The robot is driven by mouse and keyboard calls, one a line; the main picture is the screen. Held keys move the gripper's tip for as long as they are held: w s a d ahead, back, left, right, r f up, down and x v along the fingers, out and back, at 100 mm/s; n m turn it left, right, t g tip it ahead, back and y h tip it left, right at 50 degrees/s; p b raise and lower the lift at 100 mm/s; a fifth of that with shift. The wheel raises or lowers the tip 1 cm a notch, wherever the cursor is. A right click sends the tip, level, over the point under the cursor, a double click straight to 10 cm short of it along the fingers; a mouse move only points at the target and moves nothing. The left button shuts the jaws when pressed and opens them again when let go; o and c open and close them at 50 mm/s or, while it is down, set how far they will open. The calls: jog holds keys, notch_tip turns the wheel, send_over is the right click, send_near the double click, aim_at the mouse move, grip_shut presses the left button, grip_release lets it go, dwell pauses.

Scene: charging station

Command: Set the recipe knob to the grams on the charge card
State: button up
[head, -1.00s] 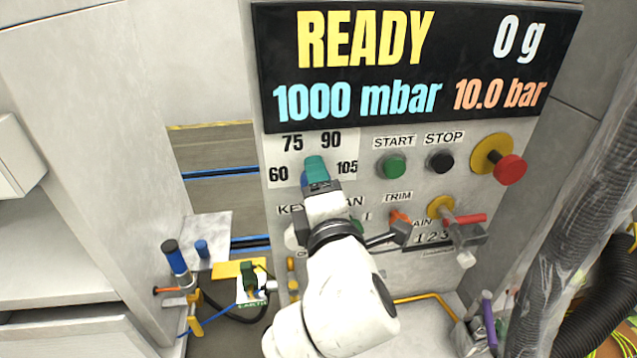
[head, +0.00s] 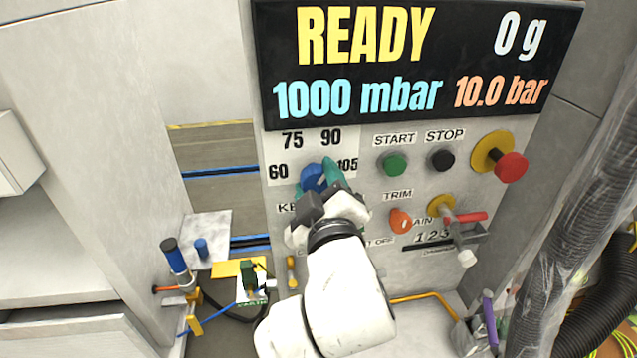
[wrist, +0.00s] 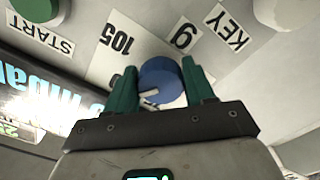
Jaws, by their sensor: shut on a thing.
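The recipe knob is blue and round on the panel, below a scale marked 60, 75, 90 and 105 (head: 347,166). In that view the mark lies on the side away from the 60 label, and the 75 and 90 are hidden. My gripper (head: 322,176) has its teal fingers on either side of the knob, shut on it; the fingers also show in the wrist view (wrist: 160,88). I cannot make out a charge card.
The display (head: 410,65) above reads READY, 0 g, 1000 mbar, 10.0 bar. START (head: 395,165), STOP (head: 441,160) and a red button (head: 511,167) are to the right. The orange TRIM knob (head: 400,220) and a red-handled valve (head: 468,217) are below.

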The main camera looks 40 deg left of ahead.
jog(key=m, duration=0.5)
jog(key=shift+f+m, duration=0.25)
jog(key=shift+m, duration=0.05)
jog(key=m+b, duration=0.1)
jog(key=m, duration=0.4)
jog(key=shift+s+a+f+m, duration=0.1)
jog(key=shift+m, duration=0.2)
jog(key=o, duration=1)
jog(key=shift+r, duration=0.2)
jog(key=b+v, duration=0.1)
jog(key=v, duration=0.9)
jog(key=shift+s+d+b, duration=0.2)
jog(key=shift+d+b, duration=0.1)
jog(key=shift+b, duration=0.05)
